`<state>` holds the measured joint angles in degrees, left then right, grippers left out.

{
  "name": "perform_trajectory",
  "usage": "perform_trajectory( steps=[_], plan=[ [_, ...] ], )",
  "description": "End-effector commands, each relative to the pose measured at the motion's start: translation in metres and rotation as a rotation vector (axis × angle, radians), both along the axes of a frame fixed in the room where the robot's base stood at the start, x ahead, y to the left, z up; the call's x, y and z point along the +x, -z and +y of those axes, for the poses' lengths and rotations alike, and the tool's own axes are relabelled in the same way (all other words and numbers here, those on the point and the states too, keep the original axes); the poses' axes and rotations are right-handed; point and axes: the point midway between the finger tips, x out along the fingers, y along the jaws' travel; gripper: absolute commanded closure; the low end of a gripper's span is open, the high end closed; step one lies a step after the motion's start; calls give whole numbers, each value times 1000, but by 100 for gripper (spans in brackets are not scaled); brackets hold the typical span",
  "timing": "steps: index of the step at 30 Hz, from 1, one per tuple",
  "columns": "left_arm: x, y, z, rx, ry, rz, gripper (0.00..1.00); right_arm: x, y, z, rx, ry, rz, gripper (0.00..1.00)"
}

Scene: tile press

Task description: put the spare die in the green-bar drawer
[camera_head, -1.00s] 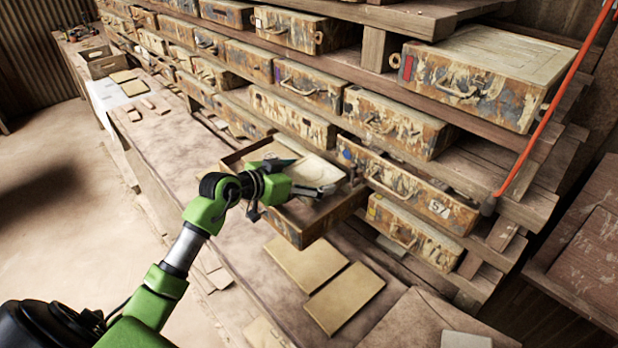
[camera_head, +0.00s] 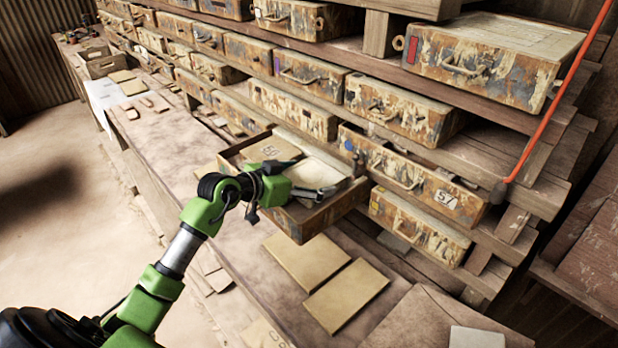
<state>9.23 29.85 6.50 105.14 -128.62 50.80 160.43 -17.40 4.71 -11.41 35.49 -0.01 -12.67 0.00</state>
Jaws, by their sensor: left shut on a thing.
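An open drawer (camera_head: 318,226) with a rusty, paint-flaked side sticks out of the rack over the bench. Pale flat pieces lie inside it. My left gripper (camera_head: 322,192) is over the drawer's inside, near its right wall. Its dark fingers are shut on a small grey piece, apparently the spare die, largely hidden by the fingers. I cannot tell whether the piece touches the drawer floor. My green arm hides much of the drawer's front, and no green bar shows on it. My right gripper is not in view.
Closed drawers fill the rack, one marked 57 (camera_head: 443,203), one with a red bar (camera_head: 411,50). Two tan tiles (camera_head: 345,295) lie on the bench below the open drawer. A red-orange bar (camera_head: 560,95) slants down at the right.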

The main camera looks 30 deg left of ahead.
Motion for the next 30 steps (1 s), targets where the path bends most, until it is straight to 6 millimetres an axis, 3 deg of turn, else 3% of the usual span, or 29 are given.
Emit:
perform_trajectory(
  steps=[20,21,30],
  plan=[
    [1,9,0,-2,-1,-6,56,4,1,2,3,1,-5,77],
    [1,8,0,-1,-1,-6,0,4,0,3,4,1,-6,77],
    [-2,12,1,0,0,3,0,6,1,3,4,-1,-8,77]
  ],
)
